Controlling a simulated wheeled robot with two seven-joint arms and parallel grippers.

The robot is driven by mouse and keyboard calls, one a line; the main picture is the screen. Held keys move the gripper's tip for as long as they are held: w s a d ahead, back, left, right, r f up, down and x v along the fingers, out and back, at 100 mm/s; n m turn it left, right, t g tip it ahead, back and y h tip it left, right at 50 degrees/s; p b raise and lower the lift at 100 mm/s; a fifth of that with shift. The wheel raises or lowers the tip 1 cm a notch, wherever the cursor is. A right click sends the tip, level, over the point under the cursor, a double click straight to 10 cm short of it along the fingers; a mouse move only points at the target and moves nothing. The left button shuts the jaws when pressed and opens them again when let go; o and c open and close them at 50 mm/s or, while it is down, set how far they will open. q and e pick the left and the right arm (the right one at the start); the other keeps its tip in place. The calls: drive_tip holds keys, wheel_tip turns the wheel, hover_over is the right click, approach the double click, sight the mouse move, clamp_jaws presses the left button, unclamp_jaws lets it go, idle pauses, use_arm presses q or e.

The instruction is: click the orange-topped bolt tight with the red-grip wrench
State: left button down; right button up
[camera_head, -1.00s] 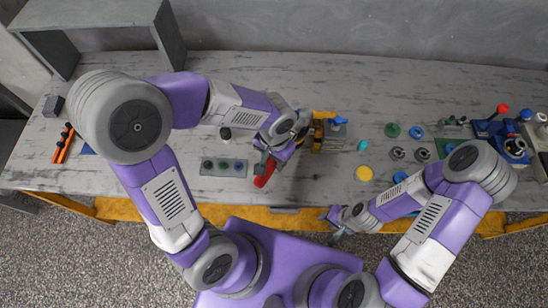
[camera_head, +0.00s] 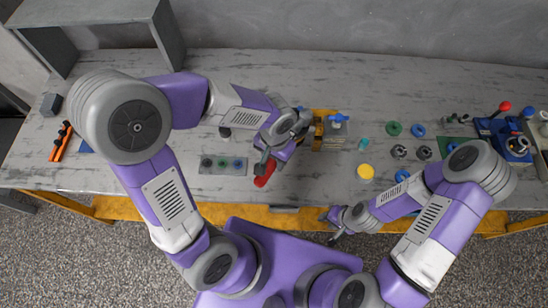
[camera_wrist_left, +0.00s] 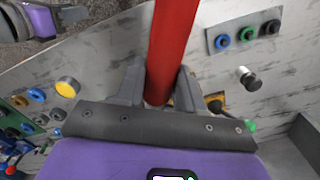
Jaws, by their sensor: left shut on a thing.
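The wrench's red grip (camera_head: 264,173) shows below my left gripper (camera_head: 268,160) in the head view. In the left wrist view the red grip (camera_wrist_left: 170,50) runs up from between the two fingers of the left gripper (camera_wrist_left: 160,88), which is shut on it. The wrench's head is hidden, so I cannot tell whether it touches a bolt. I cannot make out the orange-topped bolt. A yellow-gold block (camera_head: 318,128) stands just right of the left gripper, beside a grey block with a blue part (camera_head: 338,118). My right gripper (camera_head: 334,238) hangs at the table's front edge; its fingers are too small to judge.
A grey plate with several coloured buttons (camera_head: 222,165) lies left of the left gripper. A yellow disc (camera_head: 365,171) and several small rings and parts lie to the right. An orange-handled tool (camera_head: 61,143) lies far left. A grey shelf (camera_head: 100,14) stands at the back left.

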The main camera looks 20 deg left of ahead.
use_arm(q)
drive_tip(key=shift+s+f, duration=0.1)
drive_tip(key=shift+f, duration=0.05)
drive_tip(key=shift+a, duration=0.2)
drive_tip(key=shift+w+a+m+p, duration=0.35)
drive_tip(key=shift+a+m, duration=0.2)
drive_tip(key=shift+a, duration=0.2)
drive_tip(key=shift+w+a+m+p, duration=0.3)
drive_tip(key=shift+a+m, duration=0.25)
drive_tip(key=shift+a, duration=0.15)
drive_tip(key=shift+a, duration=0.1)
drive_tip(key=shift+w+a+m+p, duration=0.4)
drive_tip(key=shift+w+a+m, duration=0.2)
drive_tip(key=shift+a, duration=0.15)
drive_tip(key=shift+w+a+m+p, duration=0.35)
drive_tip(key=shift+w+a+m, duration=0.1)
drive_tip(key=shift+a+m, duration=0.2)
drive_tip(key=shift+a, duration=0.1)
drive_tip(key=shift+w+a+m+p, duration=0.65)
drive_tip(key=shift+w+a+m, duration=0.2)
drive_tip(key=shift+w+a, duration=0.1)
